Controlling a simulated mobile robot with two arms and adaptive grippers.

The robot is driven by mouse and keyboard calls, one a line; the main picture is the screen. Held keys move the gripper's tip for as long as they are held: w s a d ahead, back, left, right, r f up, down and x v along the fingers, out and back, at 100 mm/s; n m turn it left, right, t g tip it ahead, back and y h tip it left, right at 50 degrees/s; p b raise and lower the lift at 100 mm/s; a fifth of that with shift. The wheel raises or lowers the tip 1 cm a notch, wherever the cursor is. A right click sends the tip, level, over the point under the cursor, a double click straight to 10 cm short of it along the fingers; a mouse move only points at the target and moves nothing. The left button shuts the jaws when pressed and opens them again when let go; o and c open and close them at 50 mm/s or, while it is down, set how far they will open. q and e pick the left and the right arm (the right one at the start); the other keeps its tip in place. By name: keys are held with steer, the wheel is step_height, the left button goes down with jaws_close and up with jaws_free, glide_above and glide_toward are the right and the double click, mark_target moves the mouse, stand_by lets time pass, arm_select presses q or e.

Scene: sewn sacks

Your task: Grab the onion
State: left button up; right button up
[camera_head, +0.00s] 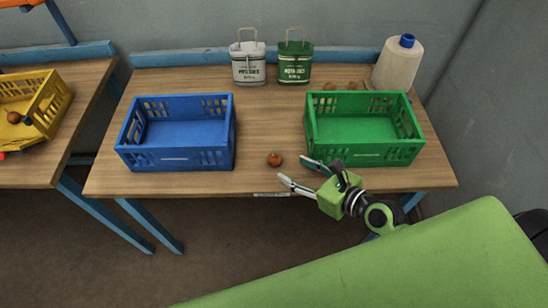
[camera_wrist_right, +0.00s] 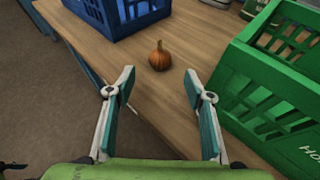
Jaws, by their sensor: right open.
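A small brown-orange onion (camera_head: 274,159) lies on the wooden table (camera_head: 205,181) near its front edge, between the two crates. In the right wrist view the onion (camera_wrist_right: 159,57) sits ahead of the fingers, a little above the middle of the gap. My right gripper (camera_head: 294,171) is open and empty, just to the right and front of the onion and not touching it. Its two fingers also show spread apart in the right wrist view (camera_wrist_right: 160,87).
A blue crate (camera_head: 176,162) stands left of the onion. A green crate (camera_head: 372,154) stands right, close behind my right gripper. A yellow crate (camera_head: 44,106) is on another table at left.

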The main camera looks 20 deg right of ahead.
mark_target(279, 162)
steer(key=x, duration=0.7)
steer(key=shift+w+a+f, duration=0.15)
steer(key=shift+w+f, duration=0.05)
steer(key=shift+w, duration=0.15)
steer(key=shift+s, duration=0.1)
steer(key=c, duration=1)
